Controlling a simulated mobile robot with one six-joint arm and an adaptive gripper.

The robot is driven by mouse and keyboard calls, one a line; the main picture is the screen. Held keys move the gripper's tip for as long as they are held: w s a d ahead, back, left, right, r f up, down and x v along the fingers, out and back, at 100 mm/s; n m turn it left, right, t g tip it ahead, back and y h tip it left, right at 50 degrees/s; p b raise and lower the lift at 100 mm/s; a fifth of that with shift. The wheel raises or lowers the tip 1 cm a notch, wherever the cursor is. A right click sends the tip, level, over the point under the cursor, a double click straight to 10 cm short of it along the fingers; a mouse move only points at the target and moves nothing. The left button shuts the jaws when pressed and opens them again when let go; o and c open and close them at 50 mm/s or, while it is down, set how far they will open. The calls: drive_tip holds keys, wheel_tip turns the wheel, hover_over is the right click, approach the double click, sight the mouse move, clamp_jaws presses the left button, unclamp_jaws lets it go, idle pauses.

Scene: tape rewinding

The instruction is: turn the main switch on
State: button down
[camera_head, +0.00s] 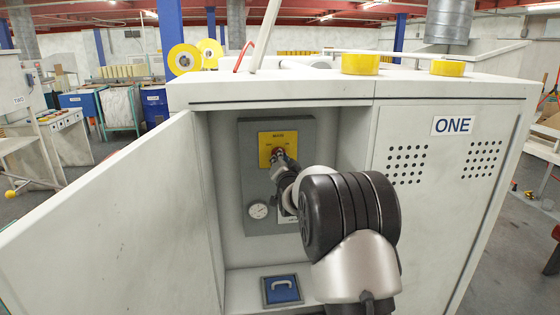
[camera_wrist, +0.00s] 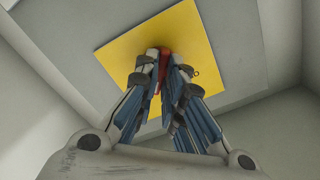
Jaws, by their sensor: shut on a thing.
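The main switch is a red handle on a yellow plate (camera_head: 265,155), mounted on a grey panel (camera_head: 252,180) inside the open cabinet. In the wrist view the yellow plate (camera_wrist: 120,52) fills the upper middle, with a bit of the red handle (camera_wrist: 164,58) showing between my fingertips. My gripper (camera_head: 280,160) reaches into the cabinet and is shut on the red handle; its two fingers (camera_wrist: 168,68) lie on either side of it. The fingers hide most of the handle, so its turn position is hard to tell.
The cabinet door (camera_head: 120,225) stands open to the left. A round gauge (camera_head: 258,210) sits low on the panel. A blue plate with a handle (camera_head: 282,291) is at the cabinet floor. Yellow tape rolls (camera_head: 360,64) stand on top. The closed right door bears a "ONE" sign (camera_head: 453,125).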

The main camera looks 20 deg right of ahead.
drive_tip(key=c, duration=1.7)
unclamp_jaws()
drive_tip(key=v, duration=1.2)
drive_tip(key=shift+a+r, duration=0.1)
